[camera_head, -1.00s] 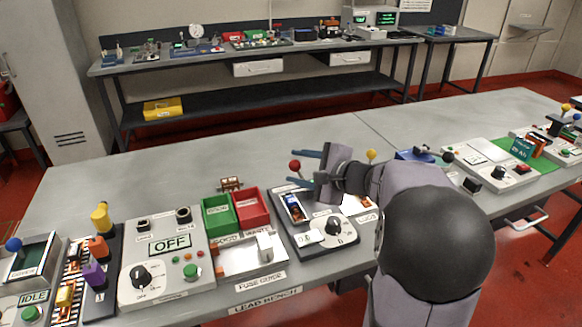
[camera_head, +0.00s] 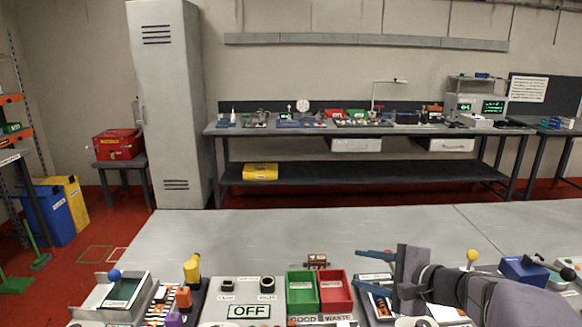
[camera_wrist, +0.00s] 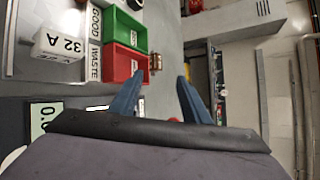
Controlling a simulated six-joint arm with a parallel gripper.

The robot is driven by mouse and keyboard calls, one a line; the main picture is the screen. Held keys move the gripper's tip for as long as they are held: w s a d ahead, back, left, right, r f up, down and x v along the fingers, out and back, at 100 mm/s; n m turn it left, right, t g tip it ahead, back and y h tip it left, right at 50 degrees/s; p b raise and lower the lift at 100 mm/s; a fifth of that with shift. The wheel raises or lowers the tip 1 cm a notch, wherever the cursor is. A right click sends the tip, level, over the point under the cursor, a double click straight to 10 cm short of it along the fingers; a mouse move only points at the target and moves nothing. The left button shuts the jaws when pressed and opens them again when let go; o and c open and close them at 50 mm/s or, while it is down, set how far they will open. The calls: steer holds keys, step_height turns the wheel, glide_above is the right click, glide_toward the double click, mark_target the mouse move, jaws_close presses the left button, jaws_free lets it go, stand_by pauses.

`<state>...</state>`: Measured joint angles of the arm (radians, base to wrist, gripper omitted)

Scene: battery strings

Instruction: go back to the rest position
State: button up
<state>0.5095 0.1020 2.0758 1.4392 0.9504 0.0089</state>
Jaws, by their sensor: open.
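My gripper (camera_head: 375,271) is at the right of the middle in the head view, above the grey bench (camera_head: 250,235), with its two blue fingers apart and nothing between them. In the wrist view its fingers (camera_wrist: 160,97) also stand apart and empty. Below and behind it is a grey device with a small screen (camera_head: 383,306), partly hidden by the gripper and arm. The green bin (camera_head: 301,293) and red bin (camera_head: 336,292) stand just left of the gripper, apart from it.
A small brown part (camera_head: 317,261) sits behind the bins. A panel reading OFF (camera_head: 249,311) and a yellow-knobbed lever (camera_head: 192,268) stand further left. A blue device (camera_head: 524,270) stands at right. The bench's rear area is clear.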

steer(key=s+a+f+n+g+y, duration=0.1)
steer(key=s+a+n+g, duration=0.1)
steer(key=s+a, duration=0.1)
steer(key=s+a+f+n+g+y, duration=0.1)
steer(key=s+a+n+g, duration=0.1)
steer(key=a, duration=0.3)
steer(key=s+a+f+n+g+y, duration=0.1)
steer(key=s+a+n+g, duration=0.1)
steer(key=s+a, duration=0.1)
steer(key=shift+s+a+n, duration=0.35)
steer(key=shift+a+n, duration=0.05)
steer(key=shift+a, duration=0.15)
steer(key=s+a+f+n+g+h+p, duration=0.1)
steer(key=s+a+n+g, duration=0.15)
steer(key=s, duration=0.35)
steer(key=s+a+f+n+g, duration=0.2)
steer(key=s+n+g, duration=0.1)
steer(key=s+g, duration=0.15)
steer(key=s+d+f+n+t+h+b, duration=0.1)
steer(key=s+d+f+n+h, duration=0.1)
steer(key=s+d+f+h, duration=0.35)
steer(key=s+d+f+n+t+h+b, duration=0.1)
steer(key=s+d+f+n+h, duration=0.15)
steer(key=d+f, duration=0.55)
step_height(320, 180, up, 12)
steer(key=w+h+p, duration=0.1)
steer(key=p, duration=1.2)
steer(key=shift+a, duration=0.3)
steer(key=shift+f, duration=0.15)
